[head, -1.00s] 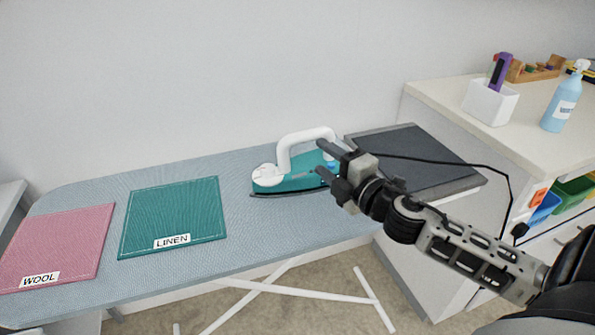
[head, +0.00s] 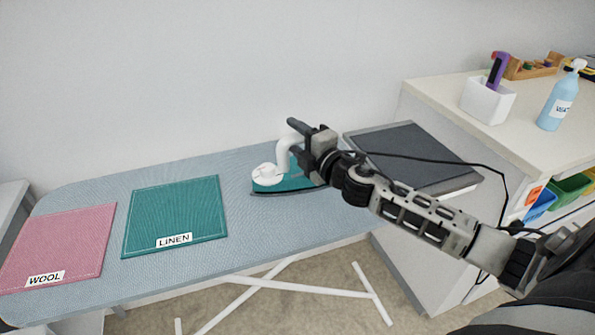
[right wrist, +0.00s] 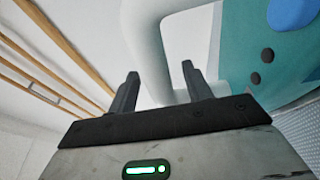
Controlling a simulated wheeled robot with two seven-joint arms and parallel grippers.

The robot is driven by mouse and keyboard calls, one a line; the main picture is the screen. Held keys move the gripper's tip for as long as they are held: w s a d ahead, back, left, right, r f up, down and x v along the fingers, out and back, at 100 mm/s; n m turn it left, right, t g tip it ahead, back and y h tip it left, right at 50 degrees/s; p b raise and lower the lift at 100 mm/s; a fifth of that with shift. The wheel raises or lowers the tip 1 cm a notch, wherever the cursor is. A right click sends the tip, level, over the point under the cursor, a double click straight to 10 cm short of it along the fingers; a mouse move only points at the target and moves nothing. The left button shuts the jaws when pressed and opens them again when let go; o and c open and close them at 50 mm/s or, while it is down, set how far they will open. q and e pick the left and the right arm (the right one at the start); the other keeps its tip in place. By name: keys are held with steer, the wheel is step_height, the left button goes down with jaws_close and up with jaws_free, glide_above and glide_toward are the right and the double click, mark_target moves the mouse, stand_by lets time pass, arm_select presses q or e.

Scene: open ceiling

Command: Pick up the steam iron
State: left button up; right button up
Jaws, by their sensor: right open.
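The steam iron (head: 268,184) has a teal body and a white looped handle, and stands on the ironing board. My right gripper (head: 294,137) is at the handle in the head view and covers much of it and the rear body. In the right wrist view my right gripper (right wrist: 160,76) has its two fingers apart, and the white handle (right wrist: 150,50) shows between and beyond them. I cannot tell whether a finger touches it. The teal body (right wrist: 285,60) fills the upper right there. My left gripper is not in view.
The ironing board (head: 75,197) carries a teal LINEN mat (head: 175,210) and a pink WOOL mat (head: 60,245). A dark iron rest (head: 415,155) lies at its right end with a black cord (head: 470,163) across it. A counter (head: 435,88) with a blue spray bottle (head: 558,103) stands right.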

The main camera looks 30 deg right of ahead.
jaws_close()
stand_by(1.3)
steer(key=shift+r, duration=0.15)
